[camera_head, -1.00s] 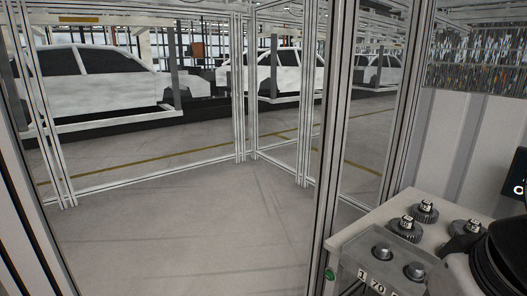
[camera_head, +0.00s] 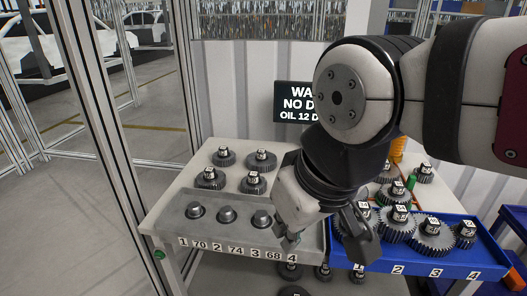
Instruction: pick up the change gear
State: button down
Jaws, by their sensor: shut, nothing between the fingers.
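Several dark toothed gears with numbered tags stand on the left bench (camera_head: 165,208), among them one at the back (camera_head: 261,160) and one at the left (camera_head: 210,178). More gears, such as a large one (camera_head: 397,225), stand in a blue tray (camera_head: 430,265) at the right. Which is the change gear cannot be told. A grey fixture (camera_head: 215,238) with round metal posts (camera_head: 226,214) and number labels is at the bench's front. My gripper (camera_head: 360,240) is shut and empty, above where the fixture and tray meet. My arm hides part of both.
A dark sign (camera_head: 293,102) stands behind the bench, partly hidden by my arm. Orange (camera_head: 398,148) and green (camera_head: 411,183) items stand behind the tray. More gears (camera_head: 290,270) lie below the bench. A metal frame post (camera_head: 105,130) and open floor (camera_head: 60,215) are at the left.

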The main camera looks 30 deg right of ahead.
aim_at(396, 222)
jog(key=z, duration=1.3)
